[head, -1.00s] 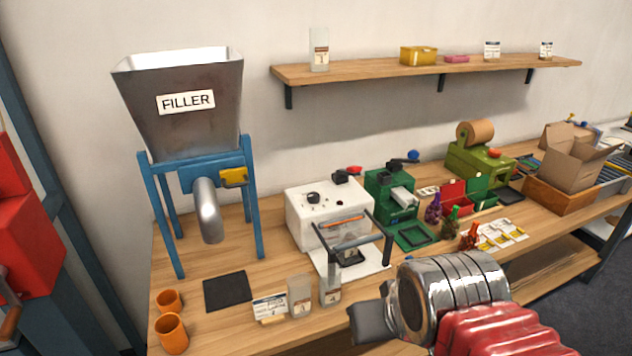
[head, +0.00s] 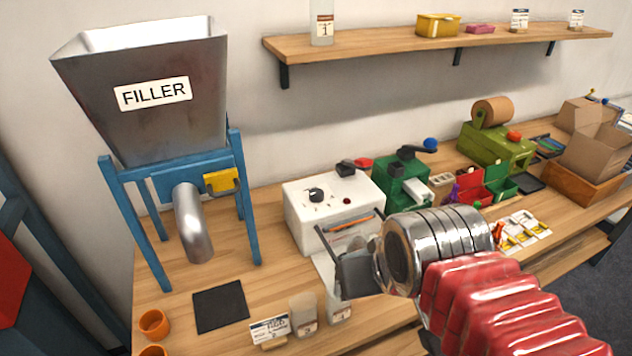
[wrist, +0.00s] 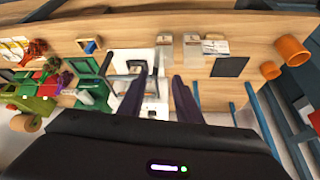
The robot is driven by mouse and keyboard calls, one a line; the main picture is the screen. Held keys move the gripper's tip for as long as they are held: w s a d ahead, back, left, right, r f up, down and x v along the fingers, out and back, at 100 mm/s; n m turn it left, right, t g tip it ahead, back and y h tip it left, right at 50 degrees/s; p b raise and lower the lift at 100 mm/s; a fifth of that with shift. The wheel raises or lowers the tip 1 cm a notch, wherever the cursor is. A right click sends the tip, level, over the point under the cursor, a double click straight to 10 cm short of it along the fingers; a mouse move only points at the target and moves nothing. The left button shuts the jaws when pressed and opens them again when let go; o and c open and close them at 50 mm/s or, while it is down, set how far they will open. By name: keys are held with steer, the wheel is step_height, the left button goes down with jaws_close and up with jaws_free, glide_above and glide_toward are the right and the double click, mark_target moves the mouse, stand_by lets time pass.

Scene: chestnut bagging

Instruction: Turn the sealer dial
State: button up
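The sealer (head: 330,212) is a white box on the bench in the head view, with a black dial (head: 316,194) and small marks around it on its top. My gripper (head: 345,275) is in front of the sealer's lower front in the head view and hides part of its bar frame and white base plate. In the wrist view my gripper (wrist: 160,78) has its two dark fingers spread apart with nothing held between them. The sealer (wrist: 154,106) shows between and beyond the fingers. The dial cannot be made out in the wrist view.
The filler (head: 150,90) stands left of the sealer, its spout above a black mat (head: 220,306). A labelled pouch (head: 303,314) and others stand at the bench's front. A green machine (head: 402,185) is close on the sealer's right. A shelf (head: 390,47) runs above.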

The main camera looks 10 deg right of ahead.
steer(key=shift+o, duration=0.4)
steer(key=shift+o, duration=0.7)
steer(key=shift+w, duration=0.1)
steer(key=shift+o, duration=1.4)
steer(key=shift+w+r, duration=0.4)
steer(key=shift+r, duration=0.1)
steer(key=w+r+m+g, duration=0.1)
steer(key=w+r+m, duration=0.3)
steer(key=w, duration=0.5)
steer(key=w+r+m+g, duration=0.1)
steer(key=w+r+g, duration=0.1)
steer(key=w+r, duration=0.5)
steer(key=w+f+m+g, duration=0.1)
steer(key=w+f+m, duration=0.2)
steer(key=w, duration=0.7)
steer(key=w+f+m+g, duration=0.1)
steer(key=w+f+m, duration=0.2)
steer(key=w, duration=0.7)
steer(key=shift+w+a+f+g, duration=0.3)
steer(key=shift+w+f, duration=0.05)
steer(key=shift+f, duration=0.45)
